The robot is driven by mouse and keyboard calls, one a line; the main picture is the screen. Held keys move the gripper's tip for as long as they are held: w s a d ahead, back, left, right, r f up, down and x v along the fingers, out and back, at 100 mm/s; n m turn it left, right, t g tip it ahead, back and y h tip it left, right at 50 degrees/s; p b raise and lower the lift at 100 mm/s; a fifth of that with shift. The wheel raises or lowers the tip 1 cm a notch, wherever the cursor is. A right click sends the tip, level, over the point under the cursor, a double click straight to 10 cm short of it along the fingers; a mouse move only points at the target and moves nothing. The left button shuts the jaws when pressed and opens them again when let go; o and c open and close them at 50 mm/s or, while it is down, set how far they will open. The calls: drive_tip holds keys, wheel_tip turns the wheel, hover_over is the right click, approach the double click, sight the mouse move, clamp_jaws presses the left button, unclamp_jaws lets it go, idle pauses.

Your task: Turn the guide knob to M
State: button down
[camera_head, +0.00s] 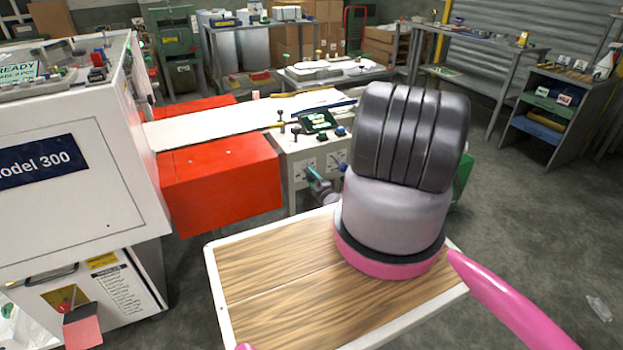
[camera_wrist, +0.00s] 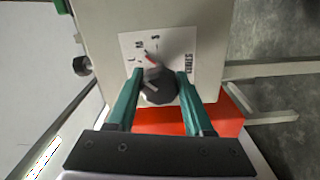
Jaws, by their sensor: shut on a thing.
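The dark round guide knob (camera_wrist: 157,92) sits on a white dial plate (camera_wrist: 178,46) in the wrist view. Small letters, with M and S readable, run along the plate's upper left. A red mark shows just above the knob, near those letters; which letter it points at I cannot tell surely. My gripper (camera_wrist: 160,74) has its two green fingers closed on the knob's left and right sides. In the head view, my gripper (camera_head: 313,174) is at the front of the pale control box (camera_head: 300,148), and the knob is hidden there.
A second dark knob (camera_wrist: 81,66) sticks out left of the box in the wrist view. A red cover (camera_head: 220,183) and the white machine body (camera_head: 70,150) stand left in the head view. Shelves (camera_head: 560,110) stand at the right, with open floor before them.

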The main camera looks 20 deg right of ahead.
drive_tip(key=shift+s+f+m, duration=0.1)
drive_tip(key=shift+f+m, duration=0.05)
drive_tip(key=shift+m, duration=0.55)
drive_tip(key=shift+c, duration=1.4)
unclamp_jaws()
drive_tip(key=s, duration=1)
drive_tip(key=shift+s+d, duration=0.15)
drive_tip(key=shift+s, duration=0.25)
drive_tip(key=shift+w, duration=0.1)
